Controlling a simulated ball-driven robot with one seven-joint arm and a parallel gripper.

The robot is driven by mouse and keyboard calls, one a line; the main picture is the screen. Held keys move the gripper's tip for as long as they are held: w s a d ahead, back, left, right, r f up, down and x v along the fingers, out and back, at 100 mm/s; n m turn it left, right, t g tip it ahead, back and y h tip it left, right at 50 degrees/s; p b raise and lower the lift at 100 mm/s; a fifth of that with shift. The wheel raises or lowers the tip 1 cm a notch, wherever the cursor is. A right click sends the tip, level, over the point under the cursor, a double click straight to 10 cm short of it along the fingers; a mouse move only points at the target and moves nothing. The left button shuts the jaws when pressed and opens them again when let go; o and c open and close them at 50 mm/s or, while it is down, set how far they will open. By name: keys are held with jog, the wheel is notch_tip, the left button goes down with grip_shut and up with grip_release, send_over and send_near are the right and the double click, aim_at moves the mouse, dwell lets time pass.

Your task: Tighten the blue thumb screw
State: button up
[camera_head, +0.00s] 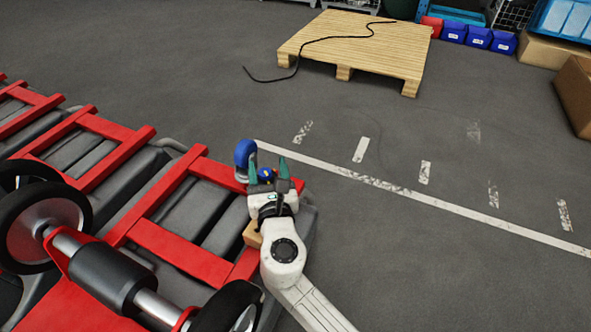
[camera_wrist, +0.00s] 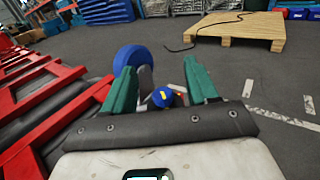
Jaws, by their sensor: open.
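The blue thumb screw (camera_wrist: 162,97) is a small blue knob with a yellow mark, seen in the wrist view between and beyond my fingers. In the head view the small blue knob (camera_head: 264,174) shows between my fingertips, partly hidden by them. My gripper (camera_wrist: 160,88) has two green fingers set apart with nothing held between them. In the head view my gripper (camera_head: 267,167) is at the far end of the red-framed grey tank. From these frames I cannot tell whether a finger touches the screw.
A larger blue wheel (camera_head: 244,158) stands just left of the screw; it also shows in the wrist view (camera_wrist: 131,59). Red frame bars (camera_head: 178,252) and grey tanks fill the left. A wooden pallet (camera_head: 362,42) with a black cable lies behind.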

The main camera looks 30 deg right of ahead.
jog(key=s+r+p, duration=0.7)
jog(key=s+p, duration=0.1)
jog(key=s, duration=0.4)
jog(key=shift+r, duration=0.35)
jog(key=shift+d, duration=0.1)
